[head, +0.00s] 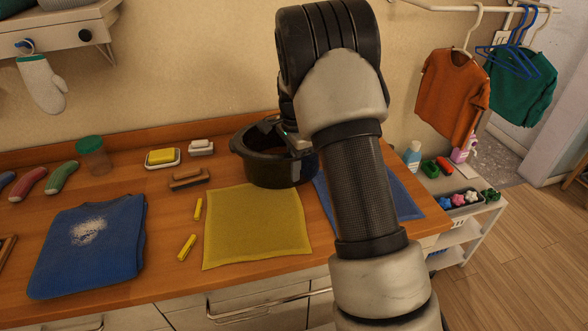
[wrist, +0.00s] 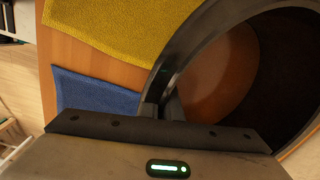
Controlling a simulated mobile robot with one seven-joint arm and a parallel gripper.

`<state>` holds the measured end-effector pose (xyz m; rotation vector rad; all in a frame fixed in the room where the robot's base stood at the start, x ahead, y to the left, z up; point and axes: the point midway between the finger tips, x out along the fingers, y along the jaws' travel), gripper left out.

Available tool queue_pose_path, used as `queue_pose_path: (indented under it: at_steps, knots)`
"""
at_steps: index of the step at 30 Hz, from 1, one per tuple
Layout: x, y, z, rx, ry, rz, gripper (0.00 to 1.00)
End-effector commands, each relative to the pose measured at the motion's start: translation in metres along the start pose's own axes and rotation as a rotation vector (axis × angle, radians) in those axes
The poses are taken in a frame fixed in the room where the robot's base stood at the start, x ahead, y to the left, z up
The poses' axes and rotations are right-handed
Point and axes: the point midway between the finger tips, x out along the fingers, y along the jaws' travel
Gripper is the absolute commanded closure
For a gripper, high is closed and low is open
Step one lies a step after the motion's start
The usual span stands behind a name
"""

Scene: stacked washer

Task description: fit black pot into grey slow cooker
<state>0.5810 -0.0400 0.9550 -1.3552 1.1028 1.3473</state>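The black pot (head: 262,170) is round and open-topped, at the back of the wooden counter behind the yellow cloth. Its curved rim and wall also fill the right of the wrist view (wrist: 180,62). My gripper (head: 297,146) is at the pot's near right rim, and my arm hides part of that side. In the wrist view the two fingers (wrist: 163,108) are close together with the rim between them, so they look shut on it. I cannot make out a separate grey slow cooker in either view.
A yellow cloth (head: 257,226) lies in front of the pot, and a blue cloth (head: 401,200) lies to the right, partly behind my arm. A brush (head: 188,180), a sponge dish (head: 163,159) and a folded blue garment (head: 90,245) are to the left. A white shelf cart (head: 465,225) stands at right.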

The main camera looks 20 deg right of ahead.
Motion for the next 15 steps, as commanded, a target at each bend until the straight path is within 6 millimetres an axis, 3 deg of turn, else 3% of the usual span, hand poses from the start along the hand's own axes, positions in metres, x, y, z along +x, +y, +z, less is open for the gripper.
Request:
queue_pose_path:
  at_steps: [12, 15]
  knots:
    - [0.015, 0.003, 0.001, -0.001, -0.003, 0.011, 1.0]
    - [0.018, 0.005, 0.002, -0.001, -0.004, 0.018, 0.82]
